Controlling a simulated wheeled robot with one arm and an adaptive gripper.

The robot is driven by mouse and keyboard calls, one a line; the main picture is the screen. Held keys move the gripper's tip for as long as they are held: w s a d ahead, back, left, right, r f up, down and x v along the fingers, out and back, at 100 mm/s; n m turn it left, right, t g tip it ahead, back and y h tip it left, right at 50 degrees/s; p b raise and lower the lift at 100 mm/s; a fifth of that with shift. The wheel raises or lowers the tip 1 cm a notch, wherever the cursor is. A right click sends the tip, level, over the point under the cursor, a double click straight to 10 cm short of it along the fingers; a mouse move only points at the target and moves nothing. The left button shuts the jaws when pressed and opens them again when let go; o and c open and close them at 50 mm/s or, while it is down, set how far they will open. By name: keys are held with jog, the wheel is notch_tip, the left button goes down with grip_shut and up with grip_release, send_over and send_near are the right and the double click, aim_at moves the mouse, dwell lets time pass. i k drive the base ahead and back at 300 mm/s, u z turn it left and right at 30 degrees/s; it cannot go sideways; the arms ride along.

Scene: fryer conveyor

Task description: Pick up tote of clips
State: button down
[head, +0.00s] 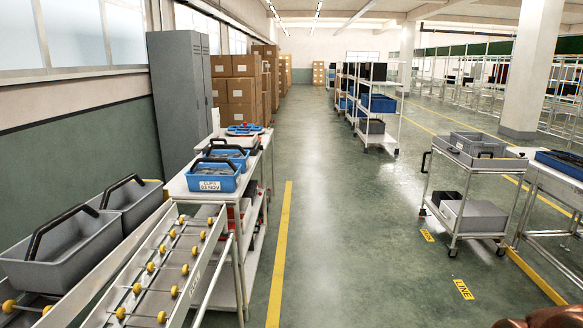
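A blue tote (214,174) with a black handle and a white label on its front stands on the near part of the white bench (186,187) at left. Grey contents show inside, too small to make out. A second blue tote (229,150) with a dark handle stands right behind it. My gripper is not in view; only a copper-brown part, probably of my arm, shows at the bottom right corner.
A roller conveyor (163,262) with yellow wheels runs at the near left, with grey handled totes (55,262) beside it. A cart (470,212) with grey bins stands at right. Shelving (376,104) stands farther back. The green floor aisle (345,220) between is clear.

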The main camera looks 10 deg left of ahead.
aim_at(200, 177)
jog(key=z, duration=0.4)
jog(key=i, duration=1.8)
jog(key=u, duration=0.75)
jog(key=i, duration=1.1)
jog(key=u, duration=1.4)
jog(key=i, duration=0.2)
jog(key=z, duration=0.05)
